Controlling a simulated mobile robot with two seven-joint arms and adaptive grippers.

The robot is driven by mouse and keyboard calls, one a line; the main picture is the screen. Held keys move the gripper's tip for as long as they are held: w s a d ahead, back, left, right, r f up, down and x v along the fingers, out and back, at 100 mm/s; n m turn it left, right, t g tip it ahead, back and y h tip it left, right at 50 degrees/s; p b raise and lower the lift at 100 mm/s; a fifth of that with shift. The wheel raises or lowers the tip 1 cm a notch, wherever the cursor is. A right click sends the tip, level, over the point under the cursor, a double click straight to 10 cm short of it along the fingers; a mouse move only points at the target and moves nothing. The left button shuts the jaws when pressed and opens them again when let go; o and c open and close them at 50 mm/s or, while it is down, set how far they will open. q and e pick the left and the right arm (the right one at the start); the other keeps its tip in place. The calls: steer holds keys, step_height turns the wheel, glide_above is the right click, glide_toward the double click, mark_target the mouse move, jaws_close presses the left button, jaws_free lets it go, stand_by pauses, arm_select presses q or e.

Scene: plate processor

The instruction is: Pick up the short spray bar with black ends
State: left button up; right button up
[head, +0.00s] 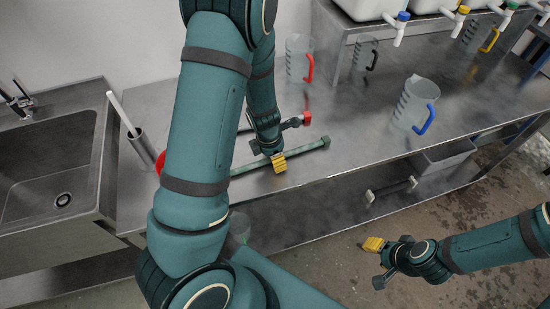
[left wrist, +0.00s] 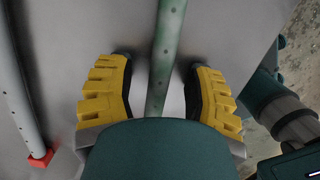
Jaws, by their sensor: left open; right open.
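A long green spray bar (head: 305,150) with a green end lies along the front of the steel table. My left gripper (head: 268,158) is open above it. In the left wrist view the green bar (left wrist: 166,50) runs between the two yellow fingers, which stand apart from it. A grey bar with a red end (head: 306,118) lies farther back; its red end (left wrist: 40,160) shows at the left in the wrist view. A short dark bar (head: 391,189) lies low, beyond the table's front edge; its end colour is unclear. My right gripper (head: 376,262) is open and empty over the floor.
A sink (head: 50,165) is at the left, beside a steel cup (head: 142,145) holding a rod. Clear jugs with red (head: 298,60), black (head: 364,55) and blue (head: 412,105) handles stand on the table. Containers with taps (head: 398,28) stand at the back right.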

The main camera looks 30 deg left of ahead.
arm_select(q)
jaws_close()
